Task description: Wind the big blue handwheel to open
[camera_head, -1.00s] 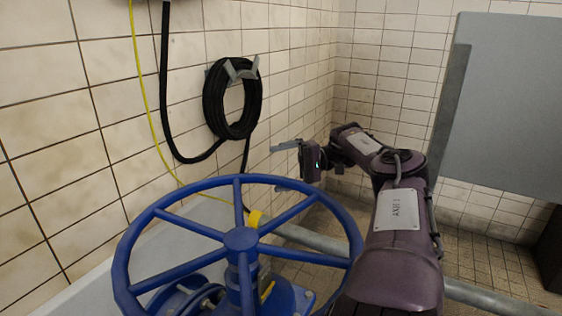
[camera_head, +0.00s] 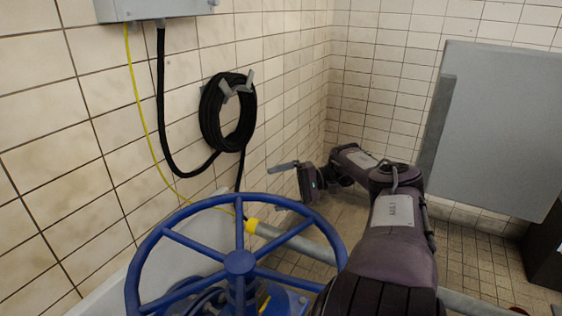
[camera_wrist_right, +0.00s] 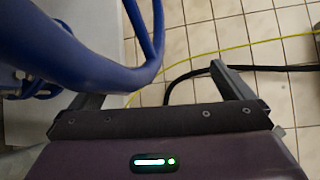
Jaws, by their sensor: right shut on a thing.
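The big blue handwheel (camera_head: 240,263) with its spokes fills the lower middle of the head view. Its rim also shows close up at the upper left of the right wrist view (camera_wrist_right: 85,65). My right gripper (camera_head: 281,185) is at the far right part of the rim. In the right wrist view (camera_wrist_right: 163,88) its two fingers stand apart, with the blue rim reaching between them near the left finger. In the head view the lower finger is mostly hidden. My left gripper is not in view.
A coiled black hose (camera_head: 228,112) hangs on the tiled wall behind the wheel, with a yellow cable (camera_head: 146,120) beside it. A grey pipe (camera_head: 318,251) runs behind the wheel. A large grey panel (camera_head: 500,130) stands at the right. A grey box (camera_head: 155,8) is at the top left.

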